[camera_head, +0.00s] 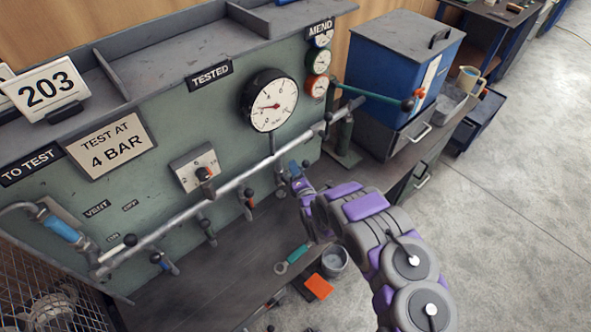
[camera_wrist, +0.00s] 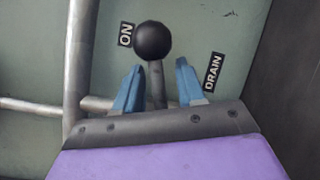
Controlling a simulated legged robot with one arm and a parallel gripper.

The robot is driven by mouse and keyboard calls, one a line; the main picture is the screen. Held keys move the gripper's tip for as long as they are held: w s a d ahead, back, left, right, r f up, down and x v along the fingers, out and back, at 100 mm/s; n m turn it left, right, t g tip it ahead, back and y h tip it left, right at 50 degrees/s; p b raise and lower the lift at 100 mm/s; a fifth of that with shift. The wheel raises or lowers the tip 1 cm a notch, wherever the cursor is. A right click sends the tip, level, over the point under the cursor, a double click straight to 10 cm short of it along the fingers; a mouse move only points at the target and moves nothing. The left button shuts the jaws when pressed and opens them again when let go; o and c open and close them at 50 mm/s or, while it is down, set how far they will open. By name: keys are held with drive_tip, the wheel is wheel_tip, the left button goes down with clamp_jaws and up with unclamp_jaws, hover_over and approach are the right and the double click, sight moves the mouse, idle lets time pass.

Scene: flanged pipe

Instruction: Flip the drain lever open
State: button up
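The drain lever (camera_wrist: 155,70) has a black ball knob (camera_wrist: 152,41) on a short grey stem and stands upright in the wrist view. An ON label (camera_wrist: 126,34) is to the left of the knob, and a DRAIN label (camera_wrist: 213,72) is to its right. My gripper (camera_wrist: 157,82) is open, with one blue finger on each side of the stem and visible gaps to it. The knob is beyond the fingertips. In the head view my gripper (camera_head: 294,174) is at the right end of the panel, and the lever's lower part is hidden behind it.
A grey pipe (camera_head: 215,192) with several other levers runs along the green panel (camera_head: 210,110), below a round gauge (camera_head: 269,100). A wrench (camera_head: 292,258), a cup (camera_head: 335,262) and an orange item (camera_head: 318,287) are on the bench below. A blue box (camera_head: 402,65) stands at the right.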

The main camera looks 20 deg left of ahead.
drive_tip(key=p+v, duration=0.4)
drive_tip(key=v, duration=1.2)
drive_tip(key=shift+s+d, duration=0.2)
drive_tip(key=shift+s, duration=0.15)
